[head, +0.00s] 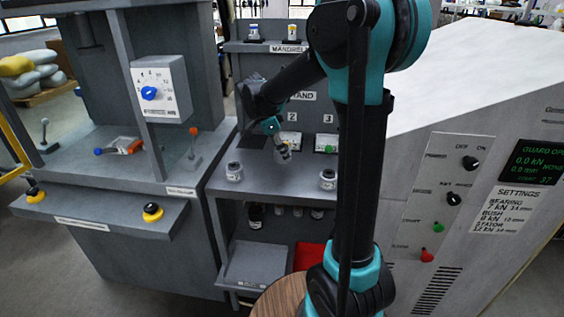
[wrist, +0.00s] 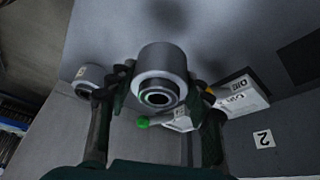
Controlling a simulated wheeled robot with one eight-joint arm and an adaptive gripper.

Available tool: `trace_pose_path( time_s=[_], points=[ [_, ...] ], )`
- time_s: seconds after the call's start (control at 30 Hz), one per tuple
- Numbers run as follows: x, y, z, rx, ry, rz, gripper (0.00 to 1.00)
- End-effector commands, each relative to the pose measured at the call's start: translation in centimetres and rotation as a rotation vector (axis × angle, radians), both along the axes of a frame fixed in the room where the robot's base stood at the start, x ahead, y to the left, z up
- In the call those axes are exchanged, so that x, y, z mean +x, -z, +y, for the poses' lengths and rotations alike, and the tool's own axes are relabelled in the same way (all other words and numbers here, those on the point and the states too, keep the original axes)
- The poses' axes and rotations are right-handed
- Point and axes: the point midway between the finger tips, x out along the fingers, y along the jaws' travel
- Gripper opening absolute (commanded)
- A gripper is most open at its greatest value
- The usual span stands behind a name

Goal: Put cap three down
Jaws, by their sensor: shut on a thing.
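My gripper (head: 279,141) is over the middle of the stand's shelf. In the wrist view its two fingers (wrist: 160,92) are closed on either side of a grey, round, hollow cap (wrist: 163,62). The cap's dark opening with a pale inner ring faces the camera. The held cap also shows small in the head view (head: 285,154). I cannot tell whether it touches the shelf, and no number on it can be read.
Similar grey pieces stand on the shelf at left (head: 234,173) and right (head: 327,181). Behind are number plates 2 (head: 291,117) and 3 (head: 327,118), and a white box with a green knob (head: 328,145). The shelf front (head: 280,182) between the pieces is clear.

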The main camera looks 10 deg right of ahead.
Motion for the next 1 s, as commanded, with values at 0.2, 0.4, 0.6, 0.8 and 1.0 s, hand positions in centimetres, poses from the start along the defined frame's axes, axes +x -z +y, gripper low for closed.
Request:
trace_pose_path(
  time_s=[0.2,0.4,0.6,0.8,1.0],
  points=[
    [-0.1,-6.4,0.0,0.000,0.000,0.000,0.04],
    [0.0,-11.0,0.0,0.000,0.000,0.000,0.04],
    [0.0,-13.7,0.0,0.000,0.000,0.000,0.04],
    [0.0,-14.6,0.0,0.000,0.000,0.000,0.04],
    [0.0,-14.6,0.0,0.000,0.000,0.000,0.04]
  ],
)
